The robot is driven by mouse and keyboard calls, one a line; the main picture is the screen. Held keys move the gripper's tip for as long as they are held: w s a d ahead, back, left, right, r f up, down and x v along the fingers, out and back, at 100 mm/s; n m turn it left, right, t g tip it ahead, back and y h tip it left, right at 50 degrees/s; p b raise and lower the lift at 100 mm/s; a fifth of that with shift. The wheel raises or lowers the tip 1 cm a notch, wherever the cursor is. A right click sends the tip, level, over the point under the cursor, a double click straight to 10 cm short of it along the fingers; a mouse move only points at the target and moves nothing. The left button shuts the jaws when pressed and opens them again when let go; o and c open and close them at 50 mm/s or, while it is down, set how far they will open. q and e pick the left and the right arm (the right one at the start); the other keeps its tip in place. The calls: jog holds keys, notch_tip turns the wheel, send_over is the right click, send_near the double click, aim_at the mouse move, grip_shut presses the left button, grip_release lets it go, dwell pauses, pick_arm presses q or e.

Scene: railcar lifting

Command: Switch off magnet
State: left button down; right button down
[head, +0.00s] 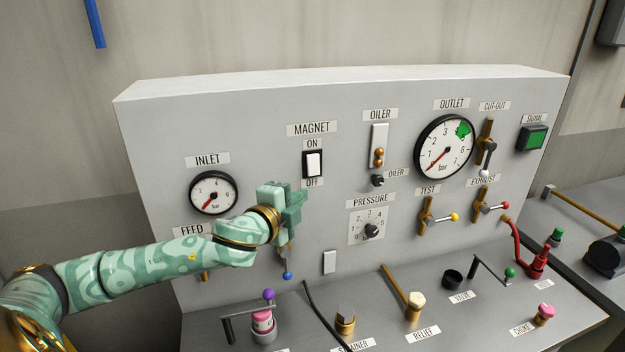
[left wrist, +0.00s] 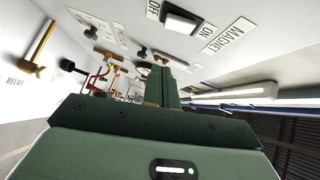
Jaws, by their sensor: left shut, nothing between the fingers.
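The magnet switch (head: 313,164) is a white rocker in a black frame on the grey panel (head: 270,130). The ON label is above it and the OFF label below it. It also shows at the top of the left wrist view (left wrist: 181,22). My left gripper (head: 296,196) is shut and empty, just below and left of the switch in the head view. The gripper's fingers (left wrist: 160,84) point toward the panel in the left wrist view. I cannot tell whether they touch it. Which side of the rocker is pressed is too small to tell. My right gripper is not in view.
The inlet gauge (head: 213,193) is left of my gripper. A blue-tipped lever (head: 287,275) hangs below it, partly hidden. The oiler (head: 378,150) and pressure knob (head: 371,231) are to the right. Levers and valves, including a purple-knobbed one (head: 268,295), stand on the lower ledge.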

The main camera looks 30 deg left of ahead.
pick_arm(q)
jog(key=p, duration=0.1)
send_near(320, 175)
jog(key=w+d, duration=0.2)
jog(key=w, duration=0.2)
jog(key=shift+w+a+f+p, duration=0.2)
jog(key=shift+w+a, duration=0.2)
jog(key=shift+a, duration=0.2)
jog(key=shift+w+a+f+p, duration=0.1)
jog(key=shift+w+a+f, duration=0.1)
jog(key=shift+w+a, duration=0.35)
